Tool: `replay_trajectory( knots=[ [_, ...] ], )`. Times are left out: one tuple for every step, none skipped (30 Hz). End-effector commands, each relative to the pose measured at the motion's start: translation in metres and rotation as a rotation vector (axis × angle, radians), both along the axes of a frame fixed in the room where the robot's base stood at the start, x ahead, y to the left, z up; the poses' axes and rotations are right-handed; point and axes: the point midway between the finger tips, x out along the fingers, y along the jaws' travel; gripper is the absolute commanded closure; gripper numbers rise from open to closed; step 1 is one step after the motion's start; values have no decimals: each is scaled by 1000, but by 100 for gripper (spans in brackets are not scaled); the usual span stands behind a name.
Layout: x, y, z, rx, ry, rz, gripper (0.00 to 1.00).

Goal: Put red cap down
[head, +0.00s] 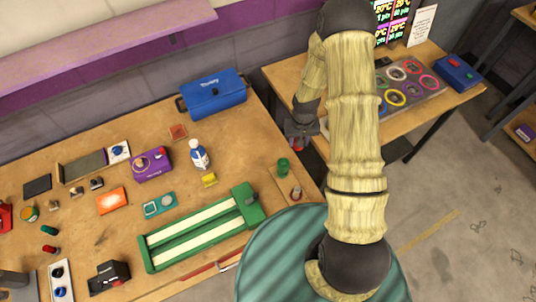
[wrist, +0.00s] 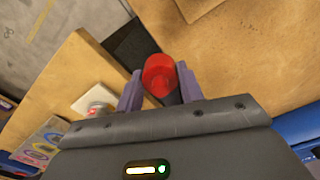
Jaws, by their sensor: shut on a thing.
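The red cap (wrist: 159,74) is round and bright red. In the wrist view it sits between the two purple fingers of my gripper (wrist: 160,84), which is shut on it. In the head view my gripper (head: 299,139) hangs near the right end of the wooden workbench. Only a bit of the red cap (head: 298,149) shows beneath it there. The cap appears held up in the air; its height over the bench is hard to tell.
A green track (head: 200,228) with pale slots lies at the bench front. A green cylinder (head: 283,165) stands on a small board at right. A blue toolbox (head: 213,94) and a white bottle (head: 199,155) stand behind. A second table with coloured rings (head: 396,98) is at right.

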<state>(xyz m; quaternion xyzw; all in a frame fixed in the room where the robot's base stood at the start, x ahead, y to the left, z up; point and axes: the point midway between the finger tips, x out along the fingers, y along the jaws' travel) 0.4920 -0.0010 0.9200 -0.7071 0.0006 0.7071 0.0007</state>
Motion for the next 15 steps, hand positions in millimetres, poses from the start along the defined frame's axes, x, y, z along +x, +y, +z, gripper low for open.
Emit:
replay_trajectory(
  knots=[
    [0,0,0,0,0,0,84],
    [0,0,0,0,0,0,84],
    [0,1,0,0,0,3,84],
    [1,2,0,0,-1,7,84],
    [1,4,1,0,-1,14,84],
    [3,8,2,0,-3,29,84],
    [4,12,3,0,-5,46,84],
    [5,17,6,0,-6,65,84],
    [7,25,9,-1,-8,96,84],
    [8,32,12,-1,-8,123,84],
    [8,40,16,-1,-10,153,84],
    [9,50,22,-1,-10,195,84],
    [8,57,26,-1,-9,226,84],
    [8,65,31,-1,-9,257,84],
    [7,75,37,-1,-9,298,84]
  ],
)
